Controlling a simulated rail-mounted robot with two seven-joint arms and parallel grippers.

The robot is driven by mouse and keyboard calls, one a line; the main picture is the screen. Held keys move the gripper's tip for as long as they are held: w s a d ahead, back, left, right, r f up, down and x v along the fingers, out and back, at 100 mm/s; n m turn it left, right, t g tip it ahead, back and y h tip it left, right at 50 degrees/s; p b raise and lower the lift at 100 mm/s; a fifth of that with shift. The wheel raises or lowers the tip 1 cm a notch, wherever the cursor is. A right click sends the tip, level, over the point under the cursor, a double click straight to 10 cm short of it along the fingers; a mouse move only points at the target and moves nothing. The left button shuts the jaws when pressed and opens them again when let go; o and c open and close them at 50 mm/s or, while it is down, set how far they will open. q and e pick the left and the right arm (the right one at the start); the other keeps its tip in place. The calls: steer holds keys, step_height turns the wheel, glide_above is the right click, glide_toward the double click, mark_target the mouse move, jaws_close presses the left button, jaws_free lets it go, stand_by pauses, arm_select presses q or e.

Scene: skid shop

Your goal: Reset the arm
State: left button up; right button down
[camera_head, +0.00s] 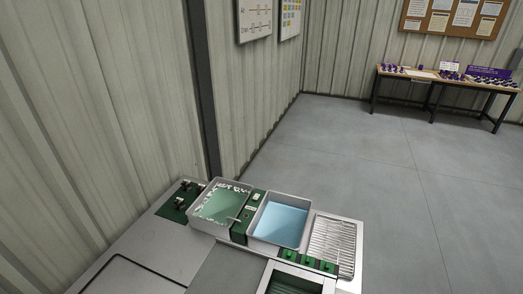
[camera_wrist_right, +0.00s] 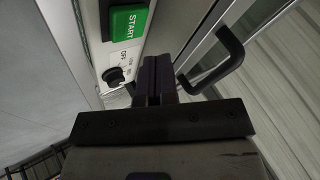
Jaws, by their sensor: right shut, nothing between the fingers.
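In the right wrist view my right gripper (camera_wrist_right: 158,78) is shut and empty, its two dark fingers pressed together. A green START button (camera_wrist_right: 127,22) is on a light panel just above and left of the fingertips. A black rotary knob (camera_wrist_right: 115,75) with small lettering is on the same panel, left of the fingers. I cannot tell whether the fingertips touch the panel. Neither of my grippers shows in the head view.
A black handle (camera_wrist_right: 221,62) stands close right of the fingers. In the head view a bench holds a tray with green contents (camera_head: 219,207), a blue-filled tray (camera_head: 281,221) and a wire rack (camera_head: 333,243). Open floor (camera_head: 375,165) lies beyond, with a far table (camera_head: 447,80).

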steer(key=s+a+r+n+h, duration=0.2)
steer(key=s+r+h, duration=0.15)
steer(key=r, duration=0.45)
steer(key=s+a+r+n+h, duration=0.2)
steer(key=s+r+h, duration=0.15)
steer(key=r, duration=0.45)
steer(key=s+a+f+m+g+y, duration=0.1)
steer(key=s+a, duration=0.1)
steer(key=s, duration=0.6)
steer(key=s+a+f+m+g+y, duration=0.1)
steer(key=s+a, duration=0.1)
steer(key=s, duration=0.7)
step_height(320, 180, up, 16)
steer(key=w+p, duration=0.1)
steer(key=p, duration=1.6)
steer(key=shift+r, duration=0.2)
